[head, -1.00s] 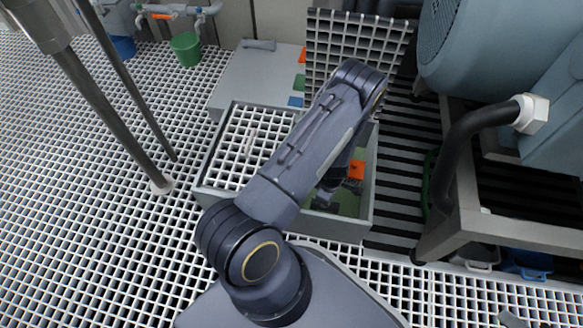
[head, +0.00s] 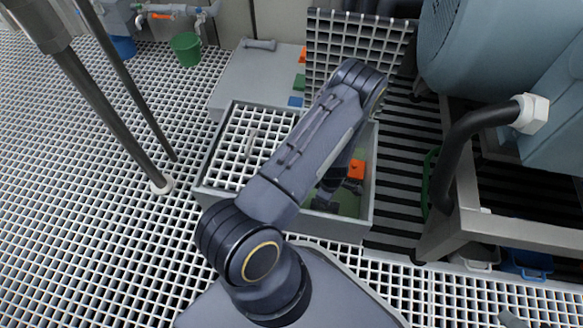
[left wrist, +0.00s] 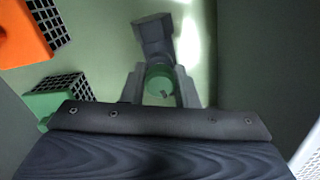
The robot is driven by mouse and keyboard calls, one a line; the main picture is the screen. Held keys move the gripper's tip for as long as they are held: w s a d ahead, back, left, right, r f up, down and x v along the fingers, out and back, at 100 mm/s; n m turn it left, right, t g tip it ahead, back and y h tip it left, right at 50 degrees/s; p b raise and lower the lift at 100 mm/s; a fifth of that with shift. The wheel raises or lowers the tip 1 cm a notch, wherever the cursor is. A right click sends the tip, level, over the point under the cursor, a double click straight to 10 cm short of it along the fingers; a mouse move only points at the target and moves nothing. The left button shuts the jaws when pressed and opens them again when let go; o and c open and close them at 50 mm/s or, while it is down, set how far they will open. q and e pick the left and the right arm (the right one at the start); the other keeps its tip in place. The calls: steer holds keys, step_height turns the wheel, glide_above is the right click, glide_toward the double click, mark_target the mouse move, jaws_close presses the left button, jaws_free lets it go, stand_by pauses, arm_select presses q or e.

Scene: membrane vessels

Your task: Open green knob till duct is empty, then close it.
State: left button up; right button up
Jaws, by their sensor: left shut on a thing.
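The green knob (left wrist: 159,78) shows in the left wrist view, on the end of a dark grey fitting (left wrist: 154,38) on the duct's greenish floor. My left gripper (left wrist: 161,88) is shut on the knob, one finger on each side. In the head view the gripper (head: 324,198) reaches down into the open right part of the grey duct (head: 285,229), and my arm hides the knob. Whether liquid covers the duct's green floor (head: 347,204) I cannot tell. My right gripper is not in view.
In the duct are an orange block (head: 356,169), also in the left wrist view (left wrist: 22,38), and a green block with a black grille (left wrist: 62,95). A grate (head: 234,150) covers the duct's left part. Another grate (head: 345,45) stands upright behind. Blue-grey machinery (head: 490,60) stands right.

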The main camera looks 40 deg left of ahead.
arm_select(q)
steer(key=shift+f+m+b, duration=0.1)
steer(key=shift+m+b, duration=0.25)
steer(key=shift+m, duration=0.85)
steer(key=m, duration=0.2)
steer(key=shift+m, duration=0.4)
steer(key=m+b, duration=0.1)
steer(key=m, duration=0.3)
steer(key=shift+m, duration=1.1)
steer(key=m, duration=0.4)
steer(key=shift+m, duration=0.3)
steer(key=m, duration=0.5)
steer(key=o, duration=1)
steer(key=shift+c, duration=0.2)
